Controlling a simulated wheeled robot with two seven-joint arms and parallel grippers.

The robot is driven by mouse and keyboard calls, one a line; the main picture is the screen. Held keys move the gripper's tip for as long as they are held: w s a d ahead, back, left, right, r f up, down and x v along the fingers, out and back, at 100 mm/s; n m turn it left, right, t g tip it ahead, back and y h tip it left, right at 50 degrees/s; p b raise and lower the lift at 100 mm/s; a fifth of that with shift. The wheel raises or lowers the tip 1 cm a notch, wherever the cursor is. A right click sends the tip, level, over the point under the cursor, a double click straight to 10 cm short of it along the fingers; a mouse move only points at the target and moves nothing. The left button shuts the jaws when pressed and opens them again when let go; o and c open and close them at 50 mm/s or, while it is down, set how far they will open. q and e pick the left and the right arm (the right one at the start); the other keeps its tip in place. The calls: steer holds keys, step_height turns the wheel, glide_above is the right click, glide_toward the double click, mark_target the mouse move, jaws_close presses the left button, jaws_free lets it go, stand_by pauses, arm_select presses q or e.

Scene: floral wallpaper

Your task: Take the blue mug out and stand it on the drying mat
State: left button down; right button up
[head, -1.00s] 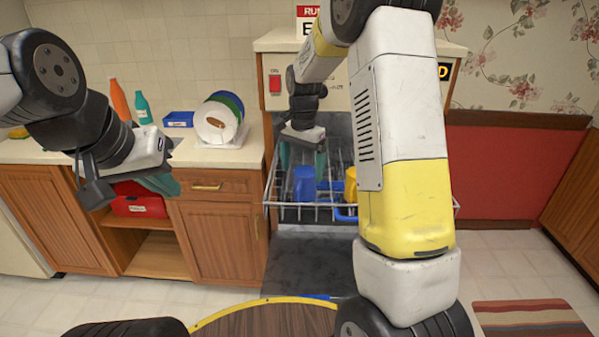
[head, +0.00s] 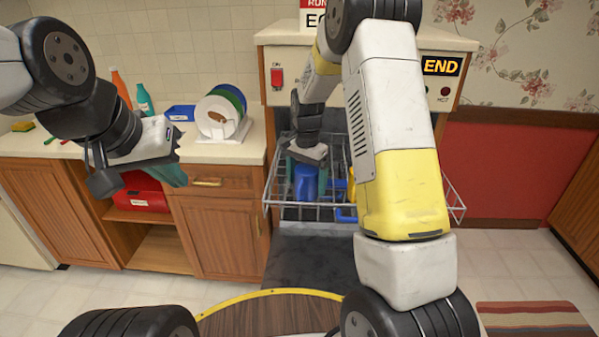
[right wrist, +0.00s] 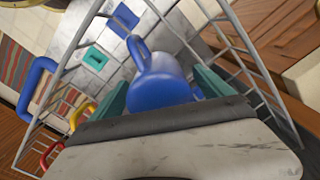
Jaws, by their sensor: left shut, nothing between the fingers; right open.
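The blue mug (head: 305,187) is in the dishwasher's wire rack (head: 290,208). In the right wrist view the mug (right wrist: 158,85) lies between the fingers, its handle pointing away from the palm. My right gripper (head: 307,170) is open and low over the mug, one teal finger on each side; I cannot tell whether they touch it. My left gripper (head: 178,176) is shut and empty, in front of the counter at the left. I cannot make out a drying mat.
A yellow mug (head: 351,186) sits in the rack to the right, partly hidden by my right arm. Its handle (right wrist: 80,115) and a red handle (right wrist: 50,156) show in the right wrist view. Plates (head: 217,118), bottles (head: 145,100) and a blue box (head: 180,113) stand on the counter (head: 225,152).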

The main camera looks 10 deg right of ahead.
steer(key=shift+f, duration=0.65)
steer(key=c, duration=1.7)
steer(key=shift+r, duration=0.1)
steer(key=shift+c, duration=0.2)
